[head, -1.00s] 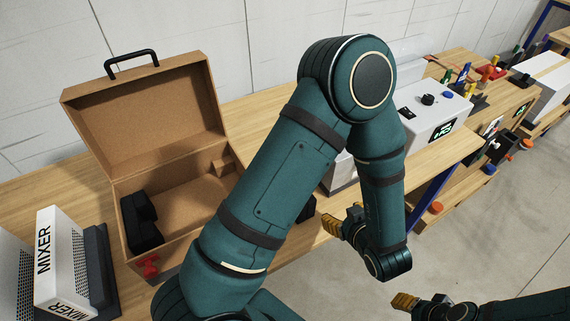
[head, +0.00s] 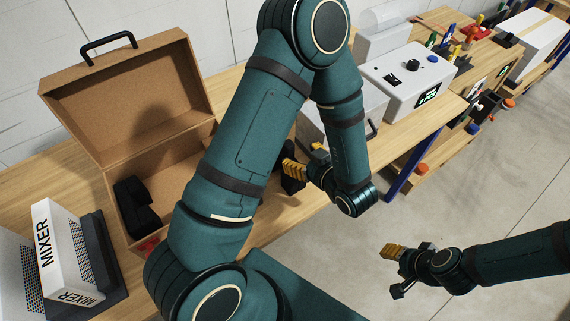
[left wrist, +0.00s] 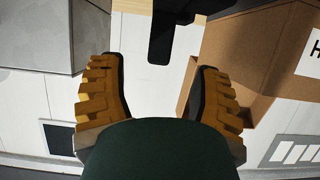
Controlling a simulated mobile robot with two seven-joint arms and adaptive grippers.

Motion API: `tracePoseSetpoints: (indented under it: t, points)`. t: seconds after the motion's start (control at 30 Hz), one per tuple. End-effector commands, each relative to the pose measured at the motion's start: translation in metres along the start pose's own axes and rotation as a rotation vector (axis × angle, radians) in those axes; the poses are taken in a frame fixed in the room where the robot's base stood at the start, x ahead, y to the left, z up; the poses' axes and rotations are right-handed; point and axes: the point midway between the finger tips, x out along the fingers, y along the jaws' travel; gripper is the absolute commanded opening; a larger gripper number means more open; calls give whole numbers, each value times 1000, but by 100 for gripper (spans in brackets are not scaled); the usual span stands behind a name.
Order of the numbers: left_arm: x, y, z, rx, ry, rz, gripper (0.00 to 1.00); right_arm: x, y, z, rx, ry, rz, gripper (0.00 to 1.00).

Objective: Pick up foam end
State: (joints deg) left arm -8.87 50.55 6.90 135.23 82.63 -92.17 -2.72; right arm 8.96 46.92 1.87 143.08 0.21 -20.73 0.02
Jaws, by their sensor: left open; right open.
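A black foam end (head: 291,184) stands on the wooden table right of the open cardboard case, partly hidden behind my left gripper. It also shows in the left wrist view (left wrist: 161,38) as a dark upright shape beyond the gap between the fingers. My left gripper (head: 304,165) is open and empty, close to this foam end and apart from it as the wrist view shows. Another black foam piece (head: 134,207) sits inside the left part of the case (head: 105,165). My right gripper (head: 396,268) is open and empty over the floor.
A white mixer box (head: 60,250) stands at the left. A grey-white device (head: 408,82) with a display stands right of my left arm. In the wrist view, the case (left wrist: 245,50) is on the right and a grey box (left wrist: 45,35) on the left.

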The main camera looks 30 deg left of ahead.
Motion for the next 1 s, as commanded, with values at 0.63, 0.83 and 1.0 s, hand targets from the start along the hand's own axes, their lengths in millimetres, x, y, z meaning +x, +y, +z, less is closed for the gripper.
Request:
tracePoseSetpoints:
  t: [0.63, 0.83, 1.0]
  points:
    - [50, 0, -4, -1, 0, -1, 64, -4, -2, 0, 0, 0, -1, 47]
    - [50, 0, -4, -1, 0, -1, 6, -4, -2, 0, 0, 0, -1, 47]
    - [50, 0, -4, -1, 0, -2, 0, -4, -2, -1, 0, 0, -1, 47]
